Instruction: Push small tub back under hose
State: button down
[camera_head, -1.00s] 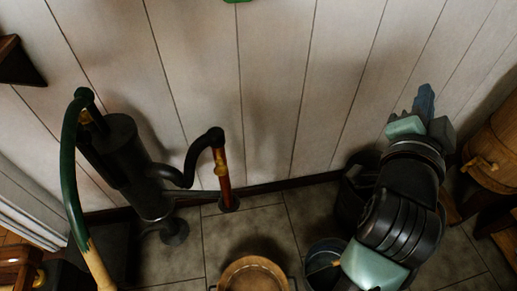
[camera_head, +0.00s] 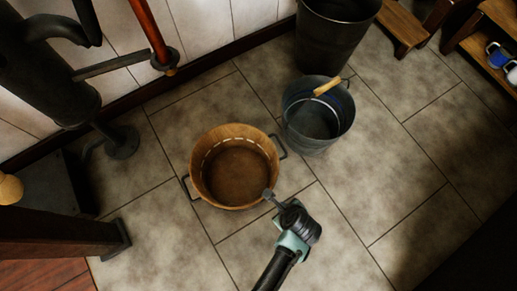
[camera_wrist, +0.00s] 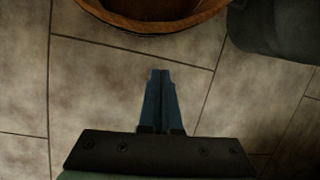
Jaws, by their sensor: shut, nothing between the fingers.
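The small tub (camera_head: 215,195) is a round wooden tub with dark side handles, standing upright on the tiled floor in the middle of the head view. Its near rim shows at the top of the wrist view (camera_wrist: 150,24). My gripper (camera_head: 268,194) is shut and empty, at the tub's lower right side. In the wrist view the closed fingers (camera_wrist: 160,75) point toward the tub with tile showing between them and the rim. The head view does not settle whether they touch. The hose (camera_head: 148,30) is a reddish pipe with a brass end near the wall, up and left of the tub.
A metal bucket (camera_head: 340,125) with a wooden grip stands right beside the tub. A taller dark bin (camera_head: 330,45) is behind it. A black pump (camera_head: 45,80) with a floor flange (camera_head: 122,142) stands at left. Floor between tub and wall is clear.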

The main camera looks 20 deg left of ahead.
jog(key=shift+m+g+y, duration=0.3)
jog(key=shift+m+g, duration=0.3)
jog(key=shift+m, duration=0.2)
jog(key=s+a+f+b, duration=0.1)
jog(key=f+b, duration=0.2)
jog(key=f, duration=0.1)
jog(key=s+a+f+b, duration=0.1)
jog(key=f+b, duration=0.2)
jog(key=f, duration=0.2)
jog(key=s+a+f+b, duration=0.1)
jog(key=f+b, duration=0.2)
jog(key=f, duration=0.2)
jog(key=shift+s+a+f, duration=0.2)
jog(key=shift+a+f, duration=0.05)
jog(key=shift+w+a+f+b, duration=0.2)
jog(key=shift+w+a+b, duration=0.7)
jog(key=shift+a+b, duration=0.25)
jog(key=shift+w+a+r, duration=0.2)
jog(key=shift+w+a, duration=0.15)
jog(key=shift+a, duration=0.2)
